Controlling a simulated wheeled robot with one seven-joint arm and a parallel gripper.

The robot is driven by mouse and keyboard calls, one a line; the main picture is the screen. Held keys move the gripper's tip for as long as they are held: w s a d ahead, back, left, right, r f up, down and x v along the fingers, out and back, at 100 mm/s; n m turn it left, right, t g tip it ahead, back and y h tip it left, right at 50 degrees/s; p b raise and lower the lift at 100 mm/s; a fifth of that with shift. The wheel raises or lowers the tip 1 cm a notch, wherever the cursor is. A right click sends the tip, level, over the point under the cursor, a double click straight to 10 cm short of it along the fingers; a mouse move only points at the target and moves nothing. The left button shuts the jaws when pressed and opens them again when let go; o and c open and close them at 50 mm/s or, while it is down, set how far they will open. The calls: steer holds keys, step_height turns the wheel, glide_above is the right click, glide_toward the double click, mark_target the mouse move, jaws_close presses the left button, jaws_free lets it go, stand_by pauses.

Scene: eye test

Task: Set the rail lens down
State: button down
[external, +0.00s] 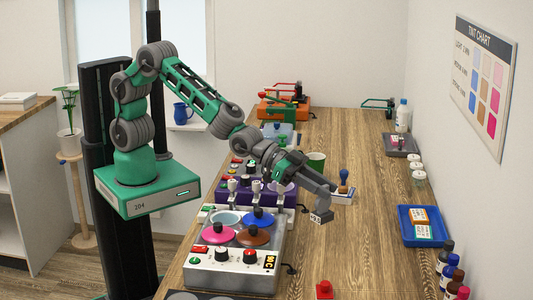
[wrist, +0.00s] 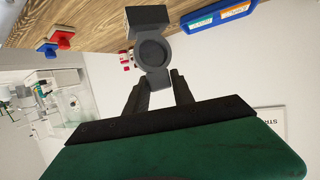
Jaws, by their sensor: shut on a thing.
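My gripper (wrist: 158,75) is shut on the rail lens (wrist: 152,52), a dark grey piece with a round ring and a square block at its far end. In the external view, my gripper (external: 318,190) is above the wooden counter, right of the machine with coloured lids. The lens (external: 321,217) hangs below the fingers there, with a small white label on its block. I cannot tell from these views whether its block touches the counter (external: 345,235). The fingers hide part of the lens. I cannot make out a rail.
A blue tray (external: 402,238) with an orange and a white box lies at the right. A blue-handled stamp (external: 343,180) stands behind my gripper. A red object (external: 324,289) stands in front. The machine with coloured lids (external: 225,272) is at left. Bare counter lies between.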

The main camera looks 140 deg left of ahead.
mark_target(321, 213)
steer(key=shift+f+b, duration=0.85)
steer(key=shift+f, duration=2.35)
steer(key=shift+f+b, duration=0.65)
steer(key=shift+b, duration=0.05)
steer(key=c, duration=1)
jaws_free()
